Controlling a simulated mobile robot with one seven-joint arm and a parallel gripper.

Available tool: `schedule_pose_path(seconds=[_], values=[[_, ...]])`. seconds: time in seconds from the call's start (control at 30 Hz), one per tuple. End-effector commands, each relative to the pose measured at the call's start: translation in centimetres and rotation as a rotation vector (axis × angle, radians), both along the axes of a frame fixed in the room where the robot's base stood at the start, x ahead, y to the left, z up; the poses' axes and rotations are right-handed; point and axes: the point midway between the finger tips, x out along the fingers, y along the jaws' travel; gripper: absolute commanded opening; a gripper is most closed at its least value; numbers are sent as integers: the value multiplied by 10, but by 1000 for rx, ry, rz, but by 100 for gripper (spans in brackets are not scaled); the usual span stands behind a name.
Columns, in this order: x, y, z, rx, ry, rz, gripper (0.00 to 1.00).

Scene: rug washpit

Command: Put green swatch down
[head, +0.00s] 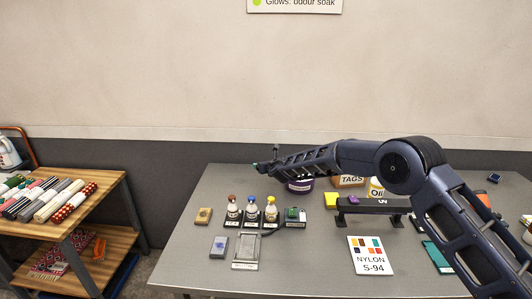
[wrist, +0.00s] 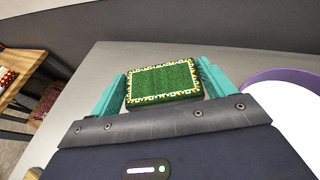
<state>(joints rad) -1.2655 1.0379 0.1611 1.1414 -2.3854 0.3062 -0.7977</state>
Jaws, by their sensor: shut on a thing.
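The green swatch (wrist: 163,80) is a small flat green piece with a patterned yellow-and-white border. In the wrist view it sits between the teal fingers of my gripper (wrist: 164,84), which is shut on it. In the head view my gripper (head: 261,167) is above the back part of the grey table (head: 228,178), to the left of the purple tub (head: 300,185). The swatch is too small to make out clearly there. In the wrist view the purple-rimmed tub (wrist: 272,75) is close on the right, with a white inside.
Several bottles with coloured caps, a tan block (head: 204,216), a blue-grey block (head: 219,246) and a grey tray (head: 246,252) stand on the table's front left. A white NYLON card (head: 371,256) lies front centre. The back left tabletop is clear. A wooden shelf (head: 60,225) stands left.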

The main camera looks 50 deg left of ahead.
Motion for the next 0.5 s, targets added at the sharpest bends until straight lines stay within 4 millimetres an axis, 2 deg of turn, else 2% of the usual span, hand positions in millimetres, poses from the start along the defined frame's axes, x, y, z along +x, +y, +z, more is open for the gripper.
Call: schedule_pose_path(seconds=[0.1,0.5], values=[[1,0,-16,1,-1,-1,59],[1,0,-44,0,0,-1,59]])
